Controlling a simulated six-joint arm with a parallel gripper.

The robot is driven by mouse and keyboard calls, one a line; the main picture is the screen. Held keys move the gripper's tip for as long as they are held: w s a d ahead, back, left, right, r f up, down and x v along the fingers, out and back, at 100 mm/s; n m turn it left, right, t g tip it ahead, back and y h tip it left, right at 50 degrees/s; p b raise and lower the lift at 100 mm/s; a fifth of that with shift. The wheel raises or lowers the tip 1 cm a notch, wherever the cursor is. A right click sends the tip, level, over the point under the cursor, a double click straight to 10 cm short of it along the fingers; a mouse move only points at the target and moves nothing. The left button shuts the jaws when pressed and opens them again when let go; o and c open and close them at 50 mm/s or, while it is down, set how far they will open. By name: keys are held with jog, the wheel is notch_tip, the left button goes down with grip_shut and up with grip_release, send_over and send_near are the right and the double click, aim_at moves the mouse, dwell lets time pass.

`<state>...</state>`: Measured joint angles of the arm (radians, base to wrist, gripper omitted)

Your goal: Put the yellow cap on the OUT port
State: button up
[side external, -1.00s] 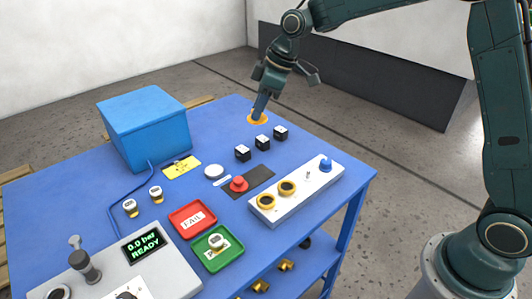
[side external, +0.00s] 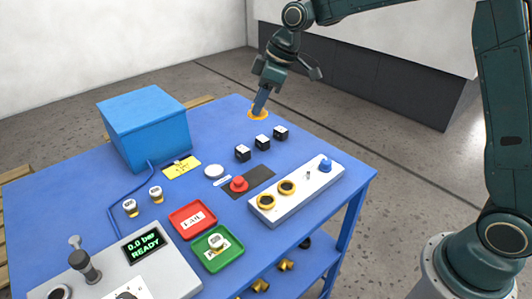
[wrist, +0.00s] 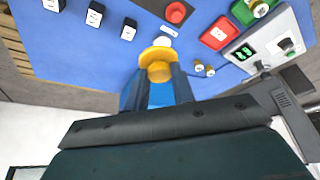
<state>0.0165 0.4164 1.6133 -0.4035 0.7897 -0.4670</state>
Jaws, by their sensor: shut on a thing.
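The yellow cap (wrist: 158,66) is between the fingers of my gripper (wrist: 157,88) in the wrist view, with its wide flange facing away from me. In the side view my gripper (side external: 260,105) points down at the far edge of the blue table, shut on the cap (side external: 258,115). The cap is close to the table top; I cannot tell whether it touches. Two small valves with yellow parts (side external: 130,207) (side external: 155,193) stand at the left. Another valve (side external: 217,242) is in the green tray. No OUT marking is readable.
Three black blocks (side external: 261,141) stand near my gripper. A white rack (side external: 312,184) holds two yellow rings and a blue knob. A red button (side external: 239,183), red FAIL tray (side external: 172,221), blue box (side external: 145,115) and grey 0.0 bar READY panel (side external: 165,270) are on the table.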

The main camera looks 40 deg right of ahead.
jog(key=s+f, duration=1.1)
dwell(0.3)
jog(key=shift+f, duration=2.15)
jog(key=shift+w+f, duration=0.1)
jog(key=shift+f, duration=0.05)
dwell(0.8)
jog(key=o, duration=1.5)
